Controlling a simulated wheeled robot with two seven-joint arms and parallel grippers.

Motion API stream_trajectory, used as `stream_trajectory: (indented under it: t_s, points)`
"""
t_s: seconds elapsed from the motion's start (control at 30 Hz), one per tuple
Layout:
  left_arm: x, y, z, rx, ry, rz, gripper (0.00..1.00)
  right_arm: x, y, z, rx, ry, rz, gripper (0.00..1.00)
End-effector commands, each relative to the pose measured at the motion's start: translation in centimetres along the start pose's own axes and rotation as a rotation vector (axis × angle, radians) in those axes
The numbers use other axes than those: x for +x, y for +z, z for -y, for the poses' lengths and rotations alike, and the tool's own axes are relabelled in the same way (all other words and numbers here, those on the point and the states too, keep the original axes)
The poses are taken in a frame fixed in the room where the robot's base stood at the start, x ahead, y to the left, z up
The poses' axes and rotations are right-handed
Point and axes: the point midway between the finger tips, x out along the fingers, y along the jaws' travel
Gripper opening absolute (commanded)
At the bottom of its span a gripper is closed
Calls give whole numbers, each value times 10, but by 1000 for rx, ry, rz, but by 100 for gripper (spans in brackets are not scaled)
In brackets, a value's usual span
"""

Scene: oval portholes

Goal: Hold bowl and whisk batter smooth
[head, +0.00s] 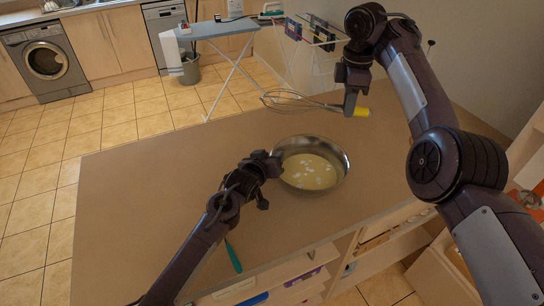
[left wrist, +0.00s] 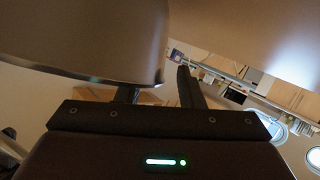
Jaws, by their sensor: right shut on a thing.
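A metal bowl (head: 341,178) of pale batter with white lumps stands on the brown table. My left gripper (head: 268,168) is at the bowl's left rim. In the left wrist view the bowl (left wrist: 90,45) looms close and hides part of one finger; the fingers stand apart, and whether the bowl's wall lies between them is unclear. My right gripper (head: 351,104) is shut on the whisk (head: 290,99), near its yellow handle end. The whisk is held roughly level above the table, behind the bowl and clear of the batter, its wires pointing left.
The table (head: 130,210) is bare to the left of the bowl. A teal-handled tool (head: 233,258) lies near its front edge. Open shelves (head: 385,240) with items are below the front edge. An ironing board (head: 218,28) and drying rack stand beyond the table.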

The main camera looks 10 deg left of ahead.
Motion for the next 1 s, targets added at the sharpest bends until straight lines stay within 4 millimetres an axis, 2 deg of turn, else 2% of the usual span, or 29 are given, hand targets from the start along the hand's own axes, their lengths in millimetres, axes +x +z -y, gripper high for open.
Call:
stream_trajectory:
  t_s: [0.13,0.4,0.67,1.0]
  points:
    - [7,0,0,0,0,1,34,0,0,0,0,1,0,0]
    - [7,0,0,0,0,0,34,0,0,0,0,1,0,0]
    - [7,0,0,0,0,1,0,0,0,0,0,1,0,0]
    - [7,1,0,1,-1,2,0,1,1,-2,3,3,5,0]
